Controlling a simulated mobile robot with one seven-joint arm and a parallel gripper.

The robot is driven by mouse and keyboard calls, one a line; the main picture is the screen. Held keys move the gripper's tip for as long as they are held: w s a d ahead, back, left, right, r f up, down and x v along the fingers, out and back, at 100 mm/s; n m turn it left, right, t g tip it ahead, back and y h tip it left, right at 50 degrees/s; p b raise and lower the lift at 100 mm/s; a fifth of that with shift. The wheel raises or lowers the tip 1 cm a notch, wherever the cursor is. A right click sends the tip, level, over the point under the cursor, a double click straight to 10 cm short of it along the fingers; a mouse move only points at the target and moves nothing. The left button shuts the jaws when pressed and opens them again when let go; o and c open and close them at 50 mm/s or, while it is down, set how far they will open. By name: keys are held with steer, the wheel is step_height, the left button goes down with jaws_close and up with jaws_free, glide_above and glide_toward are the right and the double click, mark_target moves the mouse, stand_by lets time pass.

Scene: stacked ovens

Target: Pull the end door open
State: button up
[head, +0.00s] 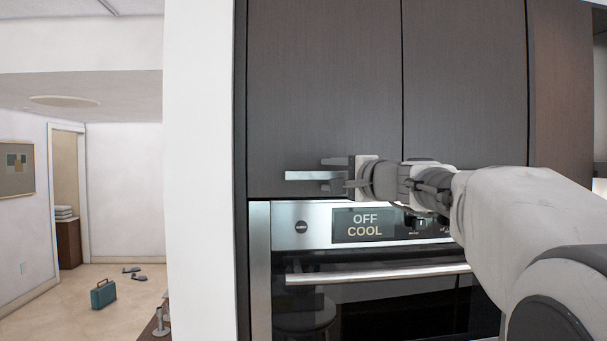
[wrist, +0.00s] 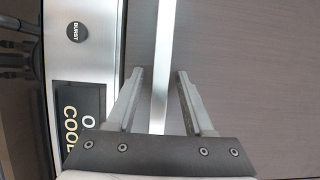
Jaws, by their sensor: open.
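The end door looks like the left dark wood cabinet door (head: 325,80) above the oven. It appears closed, flush with the door beside it. Its silver bar handle (head: 303,175) lies level near the door's lower edge. My gripper (head: 333,174) is at the handle, with one finger above the bar and one below. In the wrist view, which is turned sideways, the handle (wrist: 162,50) runs between the two open fingers (wrist: 160,88). Gaps show on both sides of it, so neither finger seems to touch it. The handle's right part is hidden behind my gripper.
An oven (head: 380,300) with a display reading OFF COOL sits just below the door. Its own bar handle (head: 375,273) sticks out under my arm. A second cabinet door (head: 460,80) adjoins on the right. A white wall edge (head: 200,150) stands close on the left.

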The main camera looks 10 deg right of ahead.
jaws_close()
stand_by(1.4)
